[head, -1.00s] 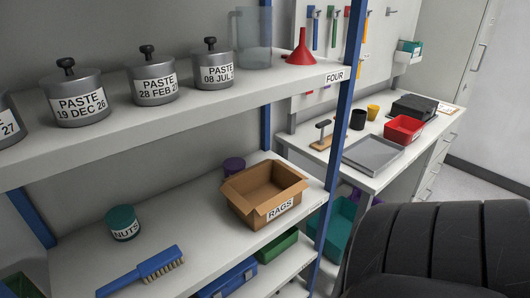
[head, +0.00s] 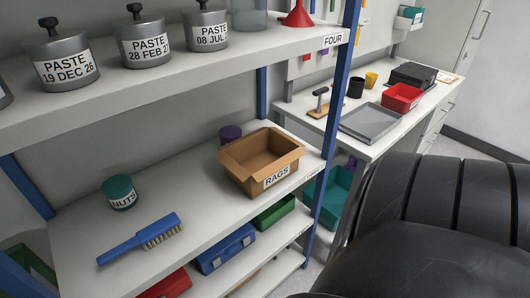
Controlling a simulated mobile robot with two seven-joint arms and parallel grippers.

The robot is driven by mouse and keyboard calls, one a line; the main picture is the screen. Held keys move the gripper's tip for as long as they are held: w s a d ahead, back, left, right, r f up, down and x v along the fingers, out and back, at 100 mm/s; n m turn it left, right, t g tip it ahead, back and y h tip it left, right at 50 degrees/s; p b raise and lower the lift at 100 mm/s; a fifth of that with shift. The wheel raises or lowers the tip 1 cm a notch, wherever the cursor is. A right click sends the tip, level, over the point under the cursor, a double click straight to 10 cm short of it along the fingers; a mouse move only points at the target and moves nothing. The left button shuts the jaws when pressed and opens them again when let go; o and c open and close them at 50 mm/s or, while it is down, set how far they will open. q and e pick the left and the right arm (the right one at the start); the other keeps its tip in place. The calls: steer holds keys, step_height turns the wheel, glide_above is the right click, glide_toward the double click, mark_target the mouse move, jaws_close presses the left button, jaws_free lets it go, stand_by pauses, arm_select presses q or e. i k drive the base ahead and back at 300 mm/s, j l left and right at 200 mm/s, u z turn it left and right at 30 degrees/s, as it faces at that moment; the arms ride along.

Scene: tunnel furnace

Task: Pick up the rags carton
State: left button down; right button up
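The rags carton (head: 243,173) is an open brown cardboard box with its flaps out and a white RAGS label on its front. It stands upright on the middle shelf (head: 200,205), near the shelf's right end and the blue upright. Its inside looks empty from here. A dark, padded part of my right arm fills the lower right of the head view, to the right of the shelf and apart from the carton. Neither gripper shows in the head view.
A purple container (head: 230,134) stands just behind the carton. A green NUTS tin (head: 120,191) and a blue brush (head: 141,240) are to its left. Paste pots (head: 146,39) line the shelf above. A blue upright (head: 338,100) stands close to the carton's right. Shelf between brush and carton is clear.

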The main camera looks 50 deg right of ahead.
mark_target(257, 161)
steer(key=i+z, duration=0.1)
steer(key=z, duration=0.85)
steer(key=i+z, duration=0.15)
steer(key=z, duration=0.35)
steer(key=j+z, duration=0.1)
steer(key=z, duration=0.35)
steer(key=i, duration=0.05)
